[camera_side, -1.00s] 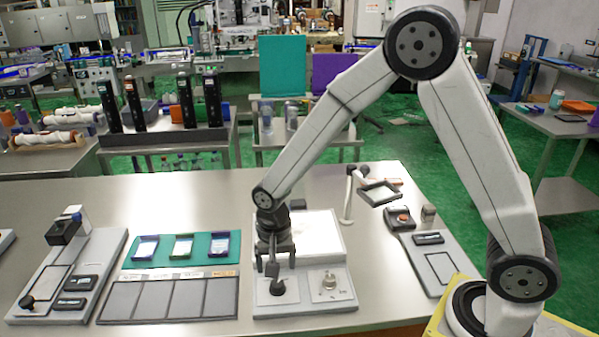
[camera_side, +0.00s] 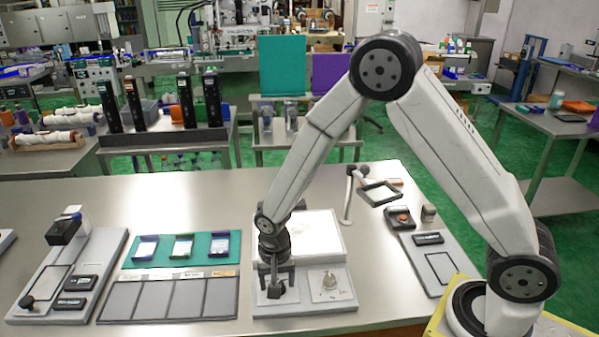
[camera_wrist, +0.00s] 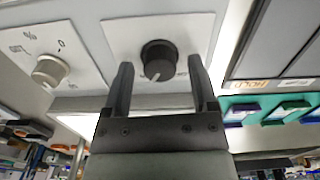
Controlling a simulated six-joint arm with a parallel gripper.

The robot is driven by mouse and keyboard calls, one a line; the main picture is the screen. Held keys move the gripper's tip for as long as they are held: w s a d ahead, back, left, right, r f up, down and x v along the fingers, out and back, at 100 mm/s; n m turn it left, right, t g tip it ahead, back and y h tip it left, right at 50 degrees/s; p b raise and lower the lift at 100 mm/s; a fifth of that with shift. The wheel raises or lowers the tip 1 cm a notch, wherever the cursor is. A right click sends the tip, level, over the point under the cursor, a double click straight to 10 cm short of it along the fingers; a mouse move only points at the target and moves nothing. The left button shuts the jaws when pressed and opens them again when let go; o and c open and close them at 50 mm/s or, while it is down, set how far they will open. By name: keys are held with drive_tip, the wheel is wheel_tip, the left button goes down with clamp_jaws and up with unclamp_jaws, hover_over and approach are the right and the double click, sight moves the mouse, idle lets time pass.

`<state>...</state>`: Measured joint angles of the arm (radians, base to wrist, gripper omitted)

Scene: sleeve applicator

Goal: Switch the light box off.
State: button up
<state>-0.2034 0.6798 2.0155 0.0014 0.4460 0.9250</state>
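The light box (camera_side: 344,291) stands on the bench with a bright white panel (camera_side: 318,232) at its back. Its front has a dark round knob (camera_wrist: 158,60) with a white pointer line on a white plate, and a pale knob (camera_side: 329,282) on a second plate. The pale knob also shows at the left of the wrist view (camera_wrist: 49,70). My gripper (camera_side: 276,283) points down over the dark knob. In the wrist view my gripper (camera_wrist: 161,64) is open, one finger each side of the dark knob, with gaps visible. Contact cannot be seen.
A teal mat (camera_side: 222,250) with several small framed pieces and a grey slotted board (camera_side: 172,299) lie left of the light box. A stand with a square frame (camera_side: 380,193) rises behind right. A grey board with a red button (camera_side: 403,217) lies right.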

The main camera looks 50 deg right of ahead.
clamp_jaws()
drive_tip(key=shift+n, duration=0.3)
drive_tip(key=n, duration=0.6)
drive_tip(key=shift+n, duration=0.4)
drive_tip(key=n, duration=0.6)
drive_tip(key=shift+n, duration=0.3)
